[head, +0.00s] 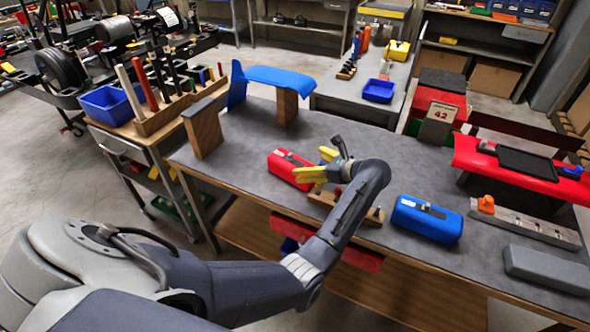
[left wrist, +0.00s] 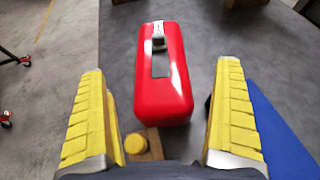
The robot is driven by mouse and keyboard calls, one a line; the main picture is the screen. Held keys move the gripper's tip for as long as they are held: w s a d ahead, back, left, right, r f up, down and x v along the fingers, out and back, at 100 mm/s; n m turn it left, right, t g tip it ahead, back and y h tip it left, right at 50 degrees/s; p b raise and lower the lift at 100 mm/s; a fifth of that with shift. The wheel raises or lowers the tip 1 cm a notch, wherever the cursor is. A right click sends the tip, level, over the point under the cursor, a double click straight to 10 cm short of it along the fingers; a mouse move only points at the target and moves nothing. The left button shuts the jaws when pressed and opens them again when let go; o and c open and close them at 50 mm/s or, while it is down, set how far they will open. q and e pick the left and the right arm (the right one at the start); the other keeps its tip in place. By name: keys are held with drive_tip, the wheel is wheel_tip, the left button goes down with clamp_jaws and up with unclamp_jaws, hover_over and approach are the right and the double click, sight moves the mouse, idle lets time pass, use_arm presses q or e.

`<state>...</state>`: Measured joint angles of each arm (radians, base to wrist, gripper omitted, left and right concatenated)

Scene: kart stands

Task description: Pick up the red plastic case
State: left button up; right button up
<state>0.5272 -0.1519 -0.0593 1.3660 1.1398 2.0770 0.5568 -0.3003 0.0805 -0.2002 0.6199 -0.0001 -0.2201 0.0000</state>
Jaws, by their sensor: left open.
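The red plastic case (head: 284,167) lies on the grey-topped workbench (head: 335,130), toward its front edge. My left gripper (head: 318,164) is just to the right of the case, with its yellow fingers pointing toward it. In the left wrist view the red case (left wrist: 163,85) lies ahead, between the lines of the two yellow fingers. The left gripper (left wrist: 160,115) is open, with nothing between its fingertips. The case has a grey latch or handle on top. My right gripper is not in view.
A blue case (head: 427,219) lies to the right on the bench. A wooden block (head: 375,215) sits under my left wrist. A blue curved panel (head: 280,80) stands on wooden blocks behind. A grey box (head: 548,268) is at the right. Bench behind the red case is clear.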

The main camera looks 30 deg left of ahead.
sight(293, 161)
use_arm(q)
drive_tip(key=shift+x, duration=3)
drive_tip(key=shift+c, duration=0.2)
drive_tip(key=c, duration=1.4)
drive_tip(key=shift+r, duration=0.1)
drive_tip(key=shift+c, duration=0.2)
